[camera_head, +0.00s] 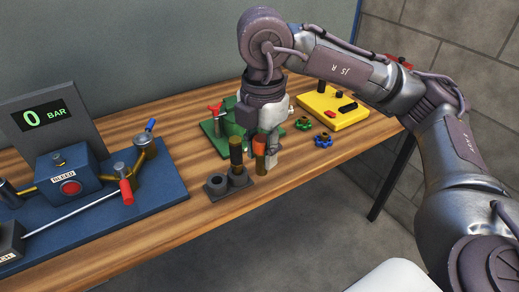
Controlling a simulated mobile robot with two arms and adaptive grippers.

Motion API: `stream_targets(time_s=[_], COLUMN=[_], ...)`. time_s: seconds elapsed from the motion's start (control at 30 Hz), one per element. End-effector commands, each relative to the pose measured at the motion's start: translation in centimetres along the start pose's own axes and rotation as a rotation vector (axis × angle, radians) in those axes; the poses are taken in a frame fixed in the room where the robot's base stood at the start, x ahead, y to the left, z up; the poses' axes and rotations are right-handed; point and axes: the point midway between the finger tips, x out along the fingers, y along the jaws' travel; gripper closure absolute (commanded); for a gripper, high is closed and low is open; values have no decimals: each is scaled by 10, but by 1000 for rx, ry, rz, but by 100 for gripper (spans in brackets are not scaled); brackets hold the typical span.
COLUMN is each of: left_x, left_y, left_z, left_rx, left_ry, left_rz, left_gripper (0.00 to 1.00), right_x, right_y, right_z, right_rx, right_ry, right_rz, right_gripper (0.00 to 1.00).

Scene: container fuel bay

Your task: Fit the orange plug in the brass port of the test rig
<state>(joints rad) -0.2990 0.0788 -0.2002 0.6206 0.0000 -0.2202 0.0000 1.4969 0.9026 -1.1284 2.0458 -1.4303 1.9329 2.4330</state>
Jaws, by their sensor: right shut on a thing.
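The orange plug (259,147) has an orange upper part and a darker lower end. My right gripper (264,148) points down and is shut on it, just right of the dark holder (226,192). The plug is upright; I cannot tell whether its lower end clears the table. The test rig (160,199) has a blue base on the left of the bench, with a grey panel reading 0 BAR. Brass fittings (146,145) show at its right, near a blue handle; which opening is the port is unclear. My left gripper is not in view.
An olive-brown plug (236,152) stands in the holder beside open sockets. A red-handled lever (126,191) stands on the rig. Bench between rig and holder is clear.

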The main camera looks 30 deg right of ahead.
Motion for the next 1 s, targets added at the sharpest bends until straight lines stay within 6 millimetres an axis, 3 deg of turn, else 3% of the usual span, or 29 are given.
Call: stream_targets(time_s=[1.0], left_x=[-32], left_y=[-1], left_z=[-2], left_rx=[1], left_ry=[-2], left_rz=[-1], left_gripper=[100], right_x=[-45], right_y=[1], right_z=[0], right_rx=[0], right_ry=[0], right_rz=[2], right_gripper=[100])
